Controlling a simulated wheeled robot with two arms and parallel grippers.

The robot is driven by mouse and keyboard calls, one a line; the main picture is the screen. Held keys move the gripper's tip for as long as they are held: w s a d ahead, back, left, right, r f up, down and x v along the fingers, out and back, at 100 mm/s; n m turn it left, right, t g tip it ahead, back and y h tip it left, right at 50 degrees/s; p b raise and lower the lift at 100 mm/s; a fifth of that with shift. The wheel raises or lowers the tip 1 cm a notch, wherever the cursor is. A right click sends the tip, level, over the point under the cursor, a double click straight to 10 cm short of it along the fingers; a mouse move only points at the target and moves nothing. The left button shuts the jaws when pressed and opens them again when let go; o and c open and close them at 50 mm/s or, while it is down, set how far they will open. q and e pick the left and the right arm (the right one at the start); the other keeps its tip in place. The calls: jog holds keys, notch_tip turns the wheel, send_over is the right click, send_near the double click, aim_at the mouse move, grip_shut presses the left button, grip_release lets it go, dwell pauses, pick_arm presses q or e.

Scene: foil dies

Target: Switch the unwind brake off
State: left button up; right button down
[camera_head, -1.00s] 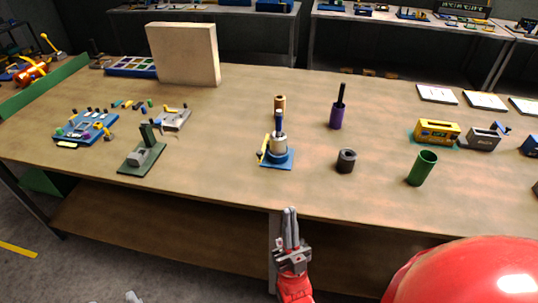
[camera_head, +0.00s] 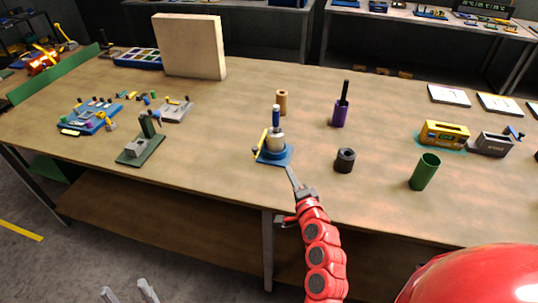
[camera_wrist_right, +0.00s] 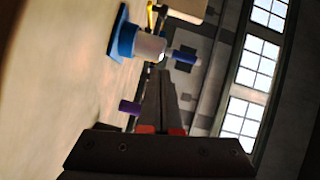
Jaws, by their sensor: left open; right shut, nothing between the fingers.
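A small device with a blue base (camera_head: 285,154), a silver cylinder (camera_head: 275,141), a blue upright post and a yellow lever (camera_head: 260,145) stands at the bench's middle front. No label shows which part is the unwind brake. My right gripper (camera_head: 291,170) is shut and empty, its tips close to the front right of the blue base; contact cannot be told. In the right wrist view, the silver cylinder (camera_wrist_right: 150,47) and blue post (camera_wrist_right: 186,60) lie beyond the shut fingers (camera_wrist_right: 160,80), with the yellow lever (camera_wrist_right: 151,14) behind. My left gripper (camera_head: 131,291) is open and empty, low at the left.
A black ring (camera_head: 345,160), green cup (camera_head: 425,172), purple holder (camera_head: 340,114) and brown cylinder (camera_head: 282,102) stand around the device. A green fixture (camera_head: 140,150) and blue fixture (camera_head: 88,120) are at left. A yellow box (camera_head: 443,134) is at right. The bench front is mostly clear.

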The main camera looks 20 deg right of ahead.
jog(key=shift+a+g+y, duration=0.3)
jog(key=shift+a+y, duration=0.25)
jog(key=shift+y, duration=0.25)
jog(key=w+a+f+p, duration=0.1)
jog(key=w+a+p, duration=0.2)
jog(key=w, duration=0.9)
jog(key=shift+w+f+p, duration=0.3)
jog(key=shift+f+p, duration=0.05)
jog(key=shift+p, duration=0.3)
jog(key=shift+a, duration=0.1)
